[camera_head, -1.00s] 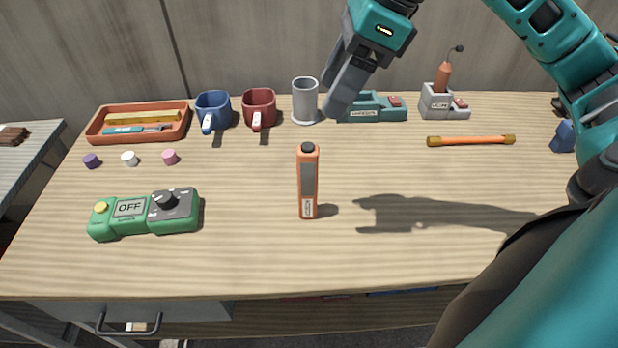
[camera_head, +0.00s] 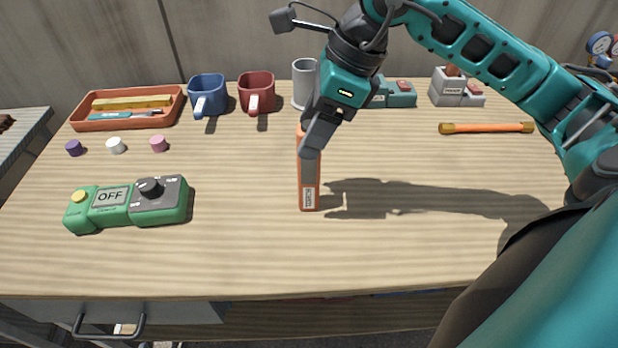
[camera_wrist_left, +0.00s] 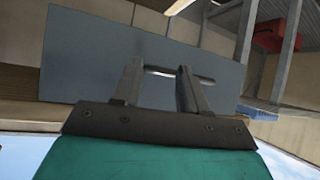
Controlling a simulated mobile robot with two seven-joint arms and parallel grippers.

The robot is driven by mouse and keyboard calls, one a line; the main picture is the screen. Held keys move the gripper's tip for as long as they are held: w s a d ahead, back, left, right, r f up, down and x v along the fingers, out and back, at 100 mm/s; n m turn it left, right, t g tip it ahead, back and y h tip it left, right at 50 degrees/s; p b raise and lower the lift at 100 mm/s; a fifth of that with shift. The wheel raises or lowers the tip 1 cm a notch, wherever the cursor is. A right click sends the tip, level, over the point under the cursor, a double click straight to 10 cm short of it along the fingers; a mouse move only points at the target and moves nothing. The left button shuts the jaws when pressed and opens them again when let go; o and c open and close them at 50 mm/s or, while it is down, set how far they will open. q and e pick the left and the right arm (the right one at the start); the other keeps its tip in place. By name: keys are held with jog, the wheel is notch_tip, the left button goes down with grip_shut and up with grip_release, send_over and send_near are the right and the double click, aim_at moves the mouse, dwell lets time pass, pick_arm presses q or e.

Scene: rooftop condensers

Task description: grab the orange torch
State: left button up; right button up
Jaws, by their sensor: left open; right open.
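The orange torch (camera_head: 308,190) stands upright on the wooden worktop near the middle, with a grey strip and a white label low on its front. My right gripper (camera_head: 314,138) is open, pointing down at the torch's upper part and hiding its black top. I cannot tell whether the fingers are around the torch or in front of it. My left gripper (camera_wrist_left: 158,85) is open in the left wrist view, with no object between its fingers, in front of a blue-grey panel (camera_wrist_left: 85,60) with a bar handle (camera_wrist_left: 180,75).
A green box marked OFF (camera_head: 128,203) lies left of the torch. Behind are an orange tray (camera_head: 75,124), blue mug (camera_head: 207,92), red mug (camera_head: 256,90), grey cup (camera_head: 303,85) and teal device (camera_head: 402,94). An orange rod (camera_head: 487,128) lies right. The front worktop is clear.

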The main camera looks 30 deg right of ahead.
aim_at(309, 172)
jog(key=x, duration=0.3)
jog(key=shift+a+f, duration=0.15)
jog(key=shift+f, duration=0.2)
grip_shut()
dwell(0.4)
